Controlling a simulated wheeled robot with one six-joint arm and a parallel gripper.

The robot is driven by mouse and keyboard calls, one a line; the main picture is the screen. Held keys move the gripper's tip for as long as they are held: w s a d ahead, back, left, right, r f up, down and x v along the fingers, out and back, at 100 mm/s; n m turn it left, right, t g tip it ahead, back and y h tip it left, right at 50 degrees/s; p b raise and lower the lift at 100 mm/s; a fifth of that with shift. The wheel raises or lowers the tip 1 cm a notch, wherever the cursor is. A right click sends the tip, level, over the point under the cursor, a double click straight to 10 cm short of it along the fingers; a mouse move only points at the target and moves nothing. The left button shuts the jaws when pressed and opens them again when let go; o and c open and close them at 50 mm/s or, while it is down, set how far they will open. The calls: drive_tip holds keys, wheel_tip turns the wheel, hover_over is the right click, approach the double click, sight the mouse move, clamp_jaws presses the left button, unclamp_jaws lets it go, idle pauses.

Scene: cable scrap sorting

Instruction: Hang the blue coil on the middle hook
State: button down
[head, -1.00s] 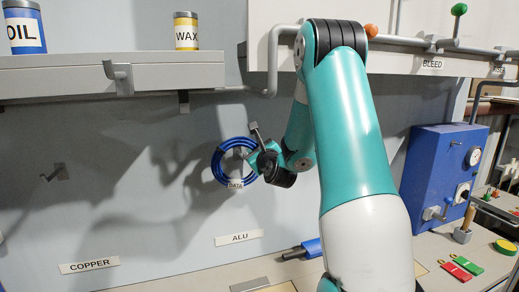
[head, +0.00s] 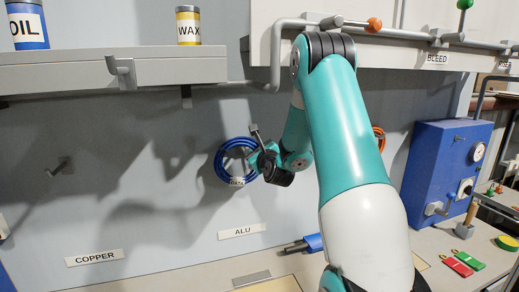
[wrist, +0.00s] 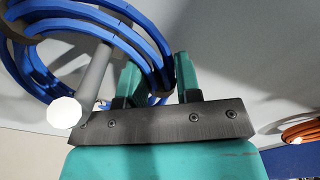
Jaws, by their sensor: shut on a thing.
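The blue coil (head: 220,166) is up against the grey wall panel above the ALU label (head: 242,231). My gripper (head: 254,158) is at the coil's right side. In the wrist view my gripper (wrist: 158,78) is shut on the blue coil (wrist: 152,45), whose strands pass between the two teal fingers. A grey peg (wrist: 93,78) with a pale octagonal end shows beside the fingers, within the coil's outline. A small grey hook end (head: 255,132) shows just above the gripper in the head view. I cannot tell whether the coil rests on the hook. A tag hangs at its bottom.
A bare hook (head: 60,166) is at left above the COPPER label (head: 94,257). An orange coil (head: 379,138) shows right of my arm. A grey shelf (head: 120,72) with tins and a pipe (head: 274,60) are above. A blue box (head: 445,170) stands at right.

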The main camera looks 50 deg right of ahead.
drive_tip(key=shift+w+a, duration=0.1)
drive_tip(key=shift+w, duration=0.1)
drive_tip(key=shift+r, duration=0.1)
drive_tip(key=c, duration=0.7)
unclamp_jaws()
drive_tip(key=shift+c, duration=0.2)
drive_tip(key=b+v, duration=1.6)
drive_tip(key=v, duration=0.1)
drive_tip(key=shift+s, duration=0.2)
drive_tip(key=shift+a, duration=0.1)
